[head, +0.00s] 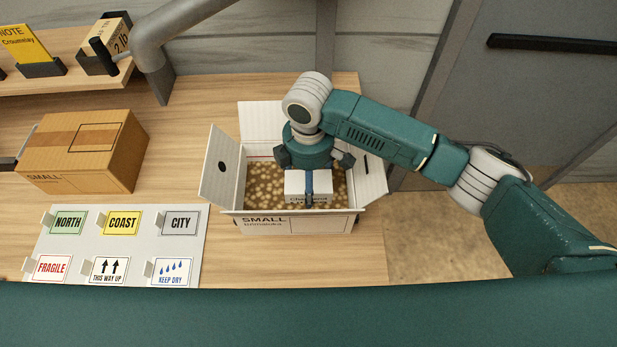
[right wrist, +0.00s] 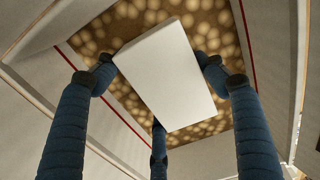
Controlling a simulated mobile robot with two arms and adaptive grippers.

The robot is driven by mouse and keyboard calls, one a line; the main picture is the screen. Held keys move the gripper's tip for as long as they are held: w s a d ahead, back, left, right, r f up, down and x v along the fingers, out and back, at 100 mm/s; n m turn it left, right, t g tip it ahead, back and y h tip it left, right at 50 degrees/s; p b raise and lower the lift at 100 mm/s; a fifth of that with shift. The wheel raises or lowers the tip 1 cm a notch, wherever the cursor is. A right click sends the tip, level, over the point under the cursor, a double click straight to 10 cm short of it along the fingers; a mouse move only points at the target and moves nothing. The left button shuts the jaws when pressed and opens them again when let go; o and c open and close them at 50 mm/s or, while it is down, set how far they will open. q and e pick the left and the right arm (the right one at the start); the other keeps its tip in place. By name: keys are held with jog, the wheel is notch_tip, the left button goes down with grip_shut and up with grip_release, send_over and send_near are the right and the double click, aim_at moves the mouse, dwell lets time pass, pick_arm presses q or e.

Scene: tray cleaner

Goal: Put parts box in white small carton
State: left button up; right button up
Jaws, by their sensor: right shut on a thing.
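The white small carton (head: 258,224) stands open on the wooden table, flaps spread, with brown speckled filler (head: 335,190) inside. The parts box (head: 300,186), a small white box with dark lettering, is within the carton's opening, under my right gripper (head: 310,172). In the right wrist view the parts box (right wrist: 168,75) lies between my blue fingers, with the filler behind it. My right gripper (right wrist: 158,95) is shut on it. I cannot tell whether the box touches the filler. My left gripper is not in view.
A closed brown carton (head: 75,160) stands at the left. A label sheet (head: 115,250) with several labels lies in front of it. A shelf (head: 75,75) holds a yellow note and a small box. The table ends right of the white carton.

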jog(key=shift+f, duration=0.1)
jog(key=o, duration=1.4)
jog(key=shift+a+r, duration=0.1)
jog(key=shift+r, duration=0.45)
notch_tip(320, 180, up, 11)
jog(key=b, duration=0.3)
jog(key=shift+r, duration=0.1)
